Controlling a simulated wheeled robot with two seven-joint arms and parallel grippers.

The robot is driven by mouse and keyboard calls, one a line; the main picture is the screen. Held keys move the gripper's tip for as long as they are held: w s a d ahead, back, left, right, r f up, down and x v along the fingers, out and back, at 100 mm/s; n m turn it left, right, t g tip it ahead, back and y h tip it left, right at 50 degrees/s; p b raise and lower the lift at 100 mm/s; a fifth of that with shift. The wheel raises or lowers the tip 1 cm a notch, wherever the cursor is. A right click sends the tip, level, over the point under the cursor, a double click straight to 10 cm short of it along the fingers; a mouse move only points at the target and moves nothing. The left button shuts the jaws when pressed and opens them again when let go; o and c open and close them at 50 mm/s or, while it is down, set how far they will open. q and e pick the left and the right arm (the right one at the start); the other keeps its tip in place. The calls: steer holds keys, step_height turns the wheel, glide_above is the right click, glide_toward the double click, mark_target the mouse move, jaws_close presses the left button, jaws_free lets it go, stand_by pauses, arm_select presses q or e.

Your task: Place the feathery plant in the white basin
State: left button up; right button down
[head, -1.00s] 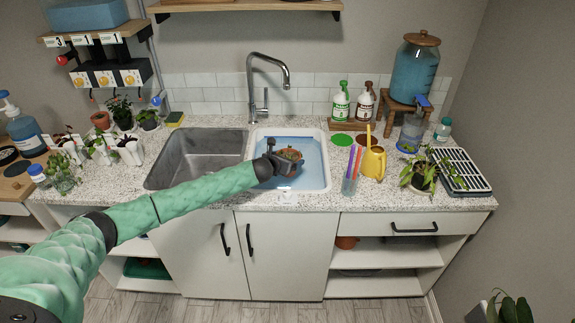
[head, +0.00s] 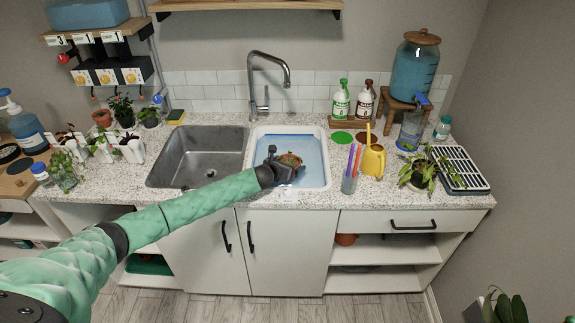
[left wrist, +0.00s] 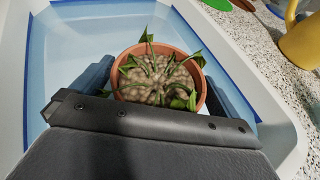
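The white basin (head: 326,165) is set in the counter right of the metal sink, with a pale blue inside. My left gripper (head: 283,168) is over its front half; in the left wrist view the gripper (left wrist: 160,90) has one finger on each side of a terracotta pot and appears shut on it. The potted plant (head: 290,159) has pointed green leaves over pebbles in the left wrist view (left wrist: 150,82); I cannot clearly tell that they are feathery. It is upright inside the basin's outline. Whether the pot touches the floor is hidden. My right gripper is not in view.
The tap (head: 267,90) stands behind the basin. Right of it are a cup of coloured sticks (head: 350,175), a yellow watering can (head: 373,160), a leafy potted plant (head: 425,172) and a drying rack (head: 462,168). The metal sink (head: 190,155) at left is empty.

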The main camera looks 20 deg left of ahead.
arm_select(q)
steer(key=shift+r, duration=0.15)
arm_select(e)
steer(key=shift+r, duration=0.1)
arm_select(q)
steer(key=shift+s+a, duration=0.1)
steer(key=shift+s, duration=0.1)
steer(key=b+v, duration=0.3)
steer(key=v, duration=0.8)
steer(key=shift+s+b, duration=0.3)
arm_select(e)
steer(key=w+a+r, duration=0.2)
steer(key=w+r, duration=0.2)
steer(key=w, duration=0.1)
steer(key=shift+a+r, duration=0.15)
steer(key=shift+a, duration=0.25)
arm_select(q)
steer(key=shift+a+r, duration=0.1)
steer(key=shift+r, duration=0.1)
